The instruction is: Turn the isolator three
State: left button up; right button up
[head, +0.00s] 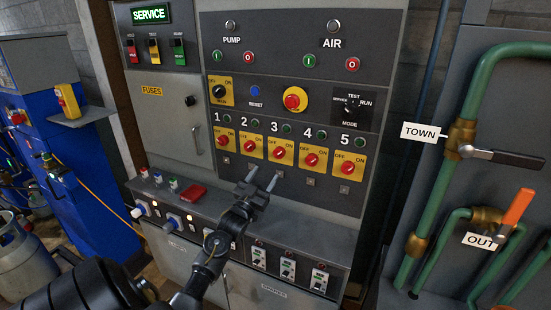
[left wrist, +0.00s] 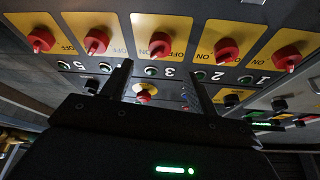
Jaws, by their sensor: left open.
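Isolator three (head: 278,152) is a red rotary knob on a yellow plate marked OFF and ON, in the middle of a numbered row on the grey panel. It also shows upside down in the left wrist view (left wrist: 159,45). Its exact turn angle is too small to tell. My left gripper (head: 262,178) is open and empty, just below isolators two and three in the head view. In the left wrist view the fingers of the left gripper (left wrist: 161,72) stand apart, with isolator three between their directions and not gripped. My right gripper is not in view.
Isolator two (head: 247,146) and isolator four (head: 312,160) sit close on either side. A yellow-ringed red button (head: 295,99) is above the row. A ledge with switches (head: 180,215) runs below. Green pipes (head: 435,200) with valve levers stand at the right.

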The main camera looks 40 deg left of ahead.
aim_at(276, 157)
pick_arm(q)
jog(key=p+x, duration=0.2)
jog(key=x, duration=0.7)
jog(key=c, duration=1)
